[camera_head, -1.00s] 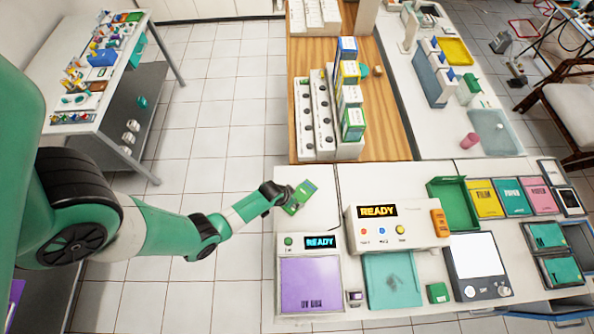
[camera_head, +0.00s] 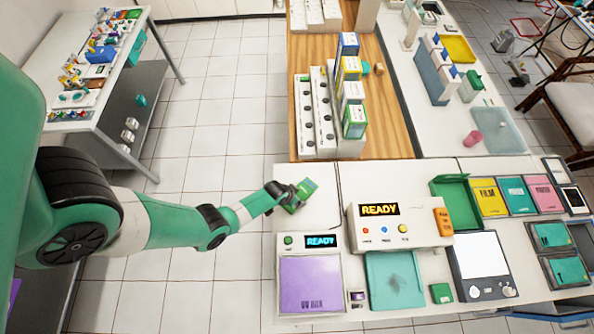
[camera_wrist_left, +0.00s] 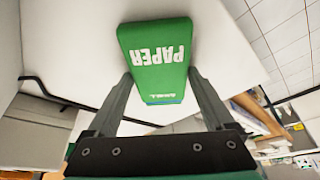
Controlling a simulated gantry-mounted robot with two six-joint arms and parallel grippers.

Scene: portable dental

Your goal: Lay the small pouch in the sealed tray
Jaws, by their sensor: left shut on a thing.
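My left gripper (camera_head: 291,195) is shut on a green packet marked PAPER (camera_wrist_left: 158,62), held over the bare white worktop left of the READY machine. The packet also shows in the head view (camera_head: 301,193), small and partly behind the fingers. In the left wrist view the two grey fingers grip its lower end. I cannot tell for certain which item is the small pouch or which is the sealed tray. An open green tray (camera_head: 435,187) stands at the right of the machine, and a flat teal tray (camera_head: 378,297) lies in front of it. My right gripper is not in view.
The white READY machine (camera_head: 372,238) stands mid-worktop. A purple-topped UV unit (camera_head: 311,284) is left of it, a scale (camera_head: 480,255) right. Film, teal and pink packets (camera_head: 488,197) line the right back. The worktop under my left gripper is clear.

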